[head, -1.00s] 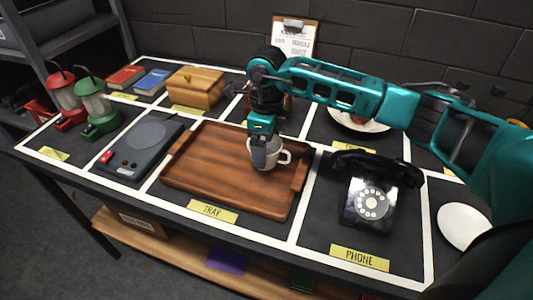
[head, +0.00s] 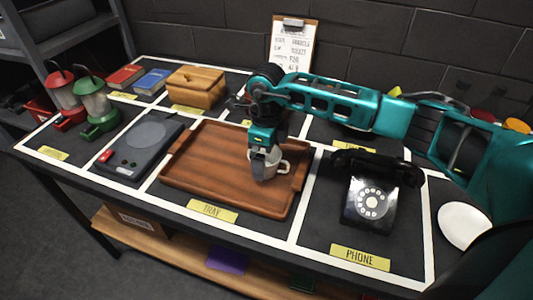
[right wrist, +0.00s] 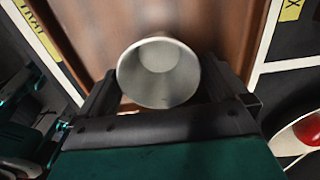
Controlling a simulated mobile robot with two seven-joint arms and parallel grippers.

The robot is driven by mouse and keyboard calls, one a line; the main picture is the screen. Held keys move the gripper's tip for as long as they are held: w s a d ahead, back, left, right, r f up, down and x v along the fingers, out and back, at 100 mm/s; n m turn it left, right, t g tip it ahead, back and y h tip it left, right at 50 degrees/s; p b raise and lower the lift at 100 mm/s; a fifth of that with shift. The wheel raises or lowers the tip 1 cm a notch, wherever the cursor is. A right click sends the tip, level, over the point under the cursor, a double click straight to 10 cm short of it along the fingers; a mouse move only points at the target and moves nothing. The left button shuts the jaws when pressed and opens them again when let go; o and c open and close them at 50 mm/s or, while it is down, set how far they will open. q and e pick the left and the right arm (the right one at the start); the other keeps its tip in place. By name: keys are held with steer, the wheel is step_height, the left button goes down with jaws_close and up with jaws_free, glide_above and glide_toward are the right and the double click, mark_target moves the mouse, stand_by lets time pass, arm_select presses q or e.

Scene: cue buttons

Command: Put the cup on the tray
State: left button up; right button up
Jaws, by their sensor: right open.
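In the right wrist view, I look into the empty cup (right wrist: 158,75), which sits between the two dark fingers of the open right gripper (right wrist: 163,95). I cannot tell whether a finger still touches the cup. My left gripper is not in view.
A black telephone (head: 370,200) stands right of the tray and a grey scale-like device (head: 140,145) left of it. A wooden box (head: 196,88), two lanterns (head: 97,105) and books (head: 150,82) stand farther left and back. A white plate (head: 463,225) is at the right.

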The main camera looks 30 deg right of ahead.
step_height(320, 180, up, 12)
steer(key=shift+r, duration=0.15)
stand_by(0.3)
stand_by(0.4)
